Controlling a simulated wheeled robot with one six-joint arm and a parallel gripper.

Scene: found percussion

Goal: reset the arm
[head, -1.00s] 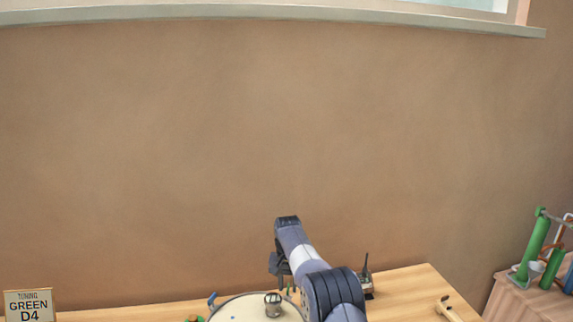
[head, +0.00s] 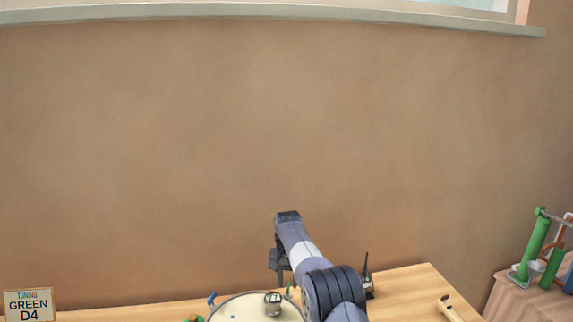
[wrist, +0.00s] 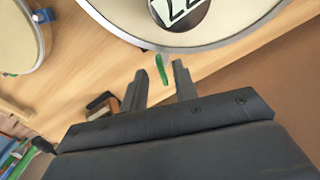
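A round pale drum (head: 240,310) stands left of my arm, with a small metal weight (head: 273,303) on it. A sign (head: 29,305) reading "TUNING GREEN D4" is at far left. A mallet (head: 447,309) lies at right. Green tubes (head: 533,248) stand on a cloth-covered table.

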